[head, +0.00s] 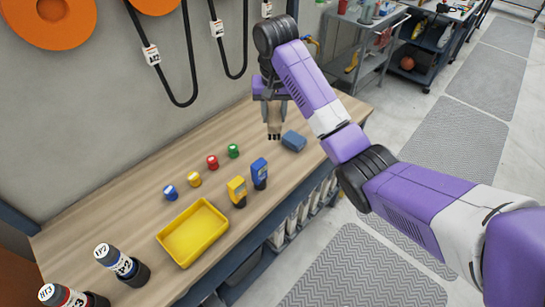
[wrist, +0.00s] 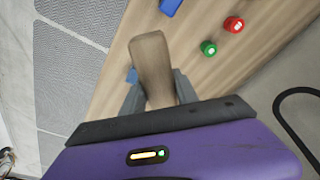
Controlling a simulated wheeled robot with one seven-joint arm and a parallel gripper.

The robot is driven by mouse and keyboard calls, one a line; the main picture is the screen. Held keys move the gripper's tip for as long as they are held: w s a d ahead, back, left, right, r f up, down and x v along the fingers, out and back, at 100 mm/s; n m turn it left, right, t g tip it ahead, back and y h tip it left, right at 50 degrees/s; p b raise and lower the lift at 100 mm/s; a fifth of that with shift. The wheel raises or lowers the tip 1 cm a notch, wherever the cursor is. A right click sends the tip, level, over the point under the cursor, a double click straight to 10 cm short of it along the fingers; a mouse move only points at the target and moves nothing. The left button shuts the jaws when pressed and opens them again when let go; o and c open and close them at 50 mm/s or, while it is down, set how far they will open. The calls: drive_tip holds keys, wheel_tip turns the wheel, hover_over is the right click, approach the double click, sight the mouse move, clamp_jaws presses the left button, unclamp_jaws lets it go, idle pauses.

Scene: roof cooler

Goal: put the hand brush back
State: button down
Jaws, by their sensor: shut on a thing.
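My gripper (head: 272,97) is above the far end of the wooden bench and points down. It is shut on the hand brush (head: 274,122), which hangs upright with its dark end down. In the wrist view the brush (wrist: 152,62) shows as a pale wooden piece between the two fingers (wrist: 158,92). Whether the dark end touches the bench or is just above it, I cannot tell.
A blue block (head: 293,141) lies on the bench right of the brush. Several coloured caps (head: 212,162), yellow and blue devices (head: 237,190), a yellow tray (head: 193,233) and dark cylinders (head: 123,265) stand nearer. Cables (head: 165,70) hang on the wall.

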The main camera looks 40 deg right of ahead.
wheel_tip(320, 180, down, 13)
drive_tip(key=b, duration=0.3)
drive_tip(key=shift+s+f, duration=0.1)
drive_tip(key=shift+f, duration=2.5)
drive_tip(key=shift+f, duration=0.1)
drive_tip(key=c, duration=0.9)
unclamp_jaws()
drive_tip(key=r, duration=0.4)
drive_tip(key=s+r, duration=0.1)
drive_tip(key=r, duration=0.3)
drive_tip(key=a+r, duration=0.1)
drive_tip(key=r, duration=0.3)
drive_tip(key=shift+s+r, duration=0.1)
drive_tip(key=shift+s, duration=0.05)
